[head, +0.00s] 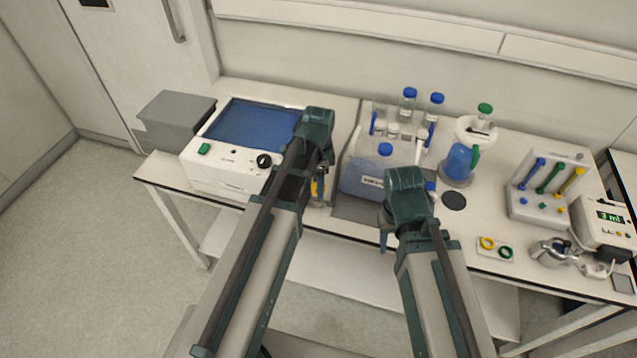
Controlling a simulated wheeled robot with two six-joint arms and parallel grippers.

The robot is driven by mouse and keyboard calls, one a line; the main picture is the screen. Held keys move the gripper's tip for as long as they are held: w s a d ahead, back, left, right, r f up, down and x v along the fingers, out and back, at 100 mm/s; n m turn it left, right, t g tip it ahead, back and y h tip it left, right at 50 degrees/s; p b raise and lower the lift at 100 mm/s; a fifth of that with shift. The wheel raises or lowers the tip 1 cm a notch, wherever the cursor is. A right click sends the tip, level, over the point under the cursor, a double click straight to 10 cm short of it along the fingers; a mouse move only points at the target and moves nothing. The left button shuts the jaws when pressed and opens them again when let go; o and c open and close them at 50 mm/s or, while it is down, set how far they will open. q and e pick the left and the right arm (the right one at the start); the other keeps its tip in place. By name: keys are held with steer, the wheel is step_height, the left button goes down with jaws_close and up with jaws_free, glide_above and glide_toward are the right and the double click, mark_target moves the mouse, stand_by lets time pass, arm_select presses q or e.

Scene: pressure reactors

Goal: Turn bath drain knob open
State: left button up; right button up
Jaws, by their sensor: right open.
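The bath (195,170) is a white box with blue liquid, standing at the left of the bench. Its front has a green switch (204,148) and a black knob (264,160). A small yellow part (314,188) shows beside my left gripper (319,188), right of the bath; I cannot tell if it is the drain knob or if they touch. My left gripper points down there, and its finger gap is unclear. My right gripper (385,238) is open near the bench's front edge, below the blue-and-white container. My arms hide part of the bath's right side.
A blue-and-white container (365,180) with bottles stands at the middle. To the right are a blue flask (459,162), a rack with coloured handles (548,190), a metal vessel (552,252) and a display unit (606,220). A grey box (172,118) stands left of the bath.

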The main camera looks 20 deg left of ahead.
arm_select(q)
jaws_close()
steer(key=shift+n, duration=0.3)
steer(key=n, duration=0.3)
steer(key=shift+n, duration=0.4)
steer(key=n, duration=0.4)
steer(key=shift+n, duration=0.3)
steer(key=n, duration=0.4)
steer(key=shift+n, duration=2.4)
